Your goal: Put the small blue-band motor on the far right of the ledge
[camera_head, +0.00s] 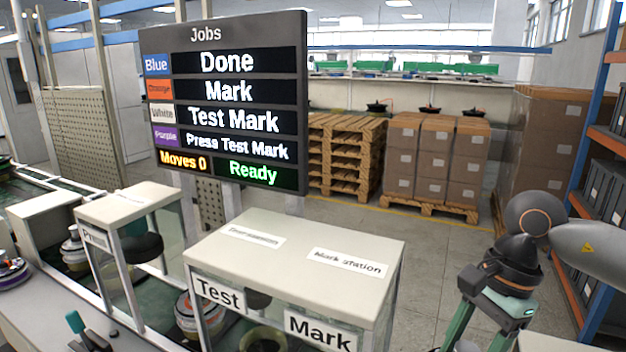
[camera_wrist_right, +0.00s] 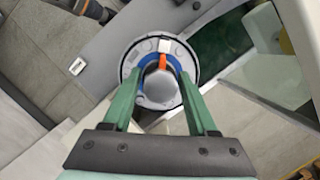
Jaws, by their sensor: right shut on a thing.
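The small blue-band motor (camera_wrist_right: 143,95) shows in the right wrist view as a round grey-white disc with a blue ring, an orange mark and a dark centre. My right gripper (camera_wrist_right: 158,98) is shut on it, one green finger on each side. In the head view my right gripper (camera_head: 478,340) points down at the lower right; the motor is cut off there. A grey ledge (camera_head: 45,318) runs along the lower left.
The Test and Mark station (camera_head: 300,258) stands in the middle, with motors under its cover. The Press station (camera_head: 128,203) is left of it. A purple-band motor (camera_head: 12,278) lies at the left edge. The Jobs board (camera_head: 228,100) reads Blue Done, Moves 0, Ready.

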